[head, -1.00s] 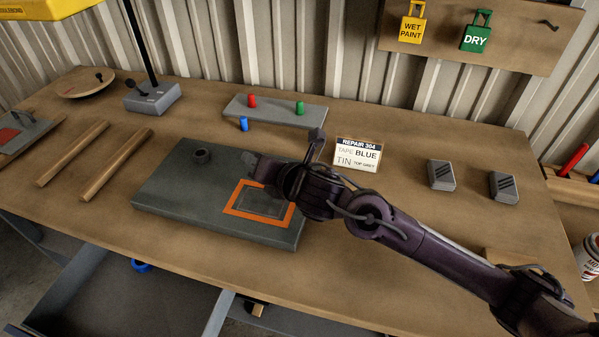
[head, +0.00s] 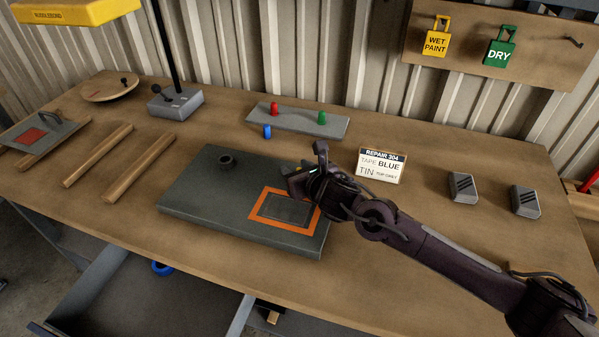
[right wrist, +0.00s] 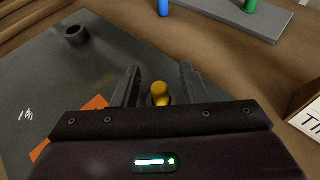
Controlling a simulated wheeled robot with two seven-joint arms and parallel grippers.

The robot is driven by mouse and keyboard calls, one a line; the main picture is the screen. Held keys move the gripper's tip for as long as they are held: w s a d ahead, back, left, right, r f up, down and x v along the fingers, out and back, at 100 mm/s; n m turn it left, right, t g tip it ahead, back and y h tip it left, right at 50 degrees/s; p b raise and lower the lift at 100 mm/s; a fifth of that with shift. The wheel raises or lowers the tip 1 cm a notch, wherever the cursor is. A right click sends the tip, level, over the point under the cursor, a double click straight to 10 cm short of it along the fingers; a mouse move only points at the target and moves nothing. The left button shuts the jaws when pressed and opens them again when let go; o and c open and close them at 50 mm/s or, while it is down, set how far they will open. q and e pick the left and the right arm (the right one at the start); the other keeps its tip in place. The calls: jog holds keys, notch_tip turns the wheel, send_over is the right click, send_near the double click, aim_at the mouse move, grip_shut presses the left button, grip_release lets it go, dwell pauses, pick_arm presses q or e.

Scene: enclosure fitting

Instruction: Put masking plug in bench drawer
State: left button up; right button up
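A yellow plug (right wrist: 160,94), which I take for the masking plug, shows between the fingers of my right gripper (right wrist: 159,88) in the right wrist view. A gap shows on each side of it, so the gripper looks open around it. In the head view my right gripper (head: 292,180) is low over the back right part of the grey enclosure panel (head: 200,205), by its orange-framed window (head: 258,222), and hides the plug. The open bench drawer (head: 190,300) is below the table's front edge at the lower left. My left gripper is out of view.
A blue ring (head: 161,268) lies in the drawer. A dark ring (head: 227,162) stands on the panel. A repair card (head: 381,166) stands right of my gripper. Wooden bars (head: 140,168) lie left.

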jog(key=shift+w+a+f, duration=0.2)
jog(key=shift+w+a, duration=0.05)
jog(key=shift+w, duration=0.15)
grip_shut()
jog(key=shift+r, duration=0.1)
